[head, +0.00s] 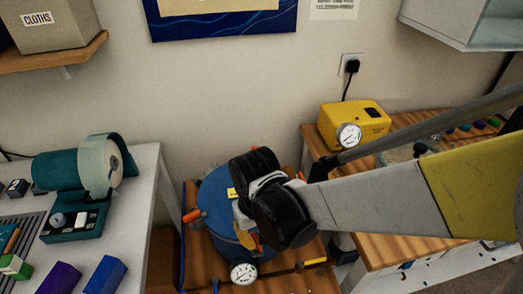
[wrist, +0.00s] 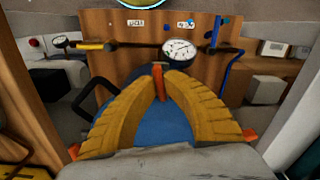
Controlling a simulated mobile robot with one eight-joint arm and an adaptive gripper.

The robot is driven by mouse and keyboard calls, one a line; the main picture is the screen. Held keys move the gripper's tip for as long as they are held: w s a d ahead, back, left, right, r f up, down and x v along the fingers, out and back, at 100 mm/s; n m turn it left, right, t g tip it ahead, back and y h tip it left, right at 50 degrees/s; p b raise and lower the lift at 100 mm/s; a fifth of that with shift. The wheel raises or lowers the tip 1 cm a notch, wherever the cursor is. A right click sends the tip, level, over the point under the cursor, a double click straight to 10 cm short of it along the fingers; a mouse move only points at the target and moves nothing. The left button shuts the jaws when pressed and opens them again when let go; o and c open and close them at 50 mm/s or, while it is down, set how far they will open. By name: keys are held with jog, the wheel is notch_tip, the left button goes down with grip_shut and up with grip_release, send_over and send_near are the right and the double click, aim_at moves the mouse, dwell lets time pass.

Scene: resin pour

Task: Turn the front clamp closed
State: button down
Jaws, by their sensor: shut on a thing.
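The blue pressure pot (head: 213,205) stands on a wooden surface in the head view, partly hidden by my arm. Its blue lid (wrist: 165,128) lies below my fingers in the wrist view. My gripper (wrist: 158,82) has its yellow ribbed fingers closed around the upright orange front clamp (wrist: 158,72), on the gauge side of the lid. The head view does not show this clamp clearly behind my wrist. Other orange clamps show at the lid's left (wrist: 73,152) and right (wrist: 250,136) in the wrist view. The pot gauge (head: 243,273) has a white dial.
A yellow-handled valve (head: 315,262) sits right of the gauge. A yellow pump (head: 350,125) stands on the wooden bench at right. A white table (head: 150,180) with a teal dispenser (head: 75,168) is at left. A black loop handle (wrist: 90,95) is beside the lid.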

jog(key=shift+m, duration=1.2)
jog(key=c, duration=1.5)
grip_release()
jog(key=shift+r, duration=0.1)
notch_tip(320, 180, up, 12)
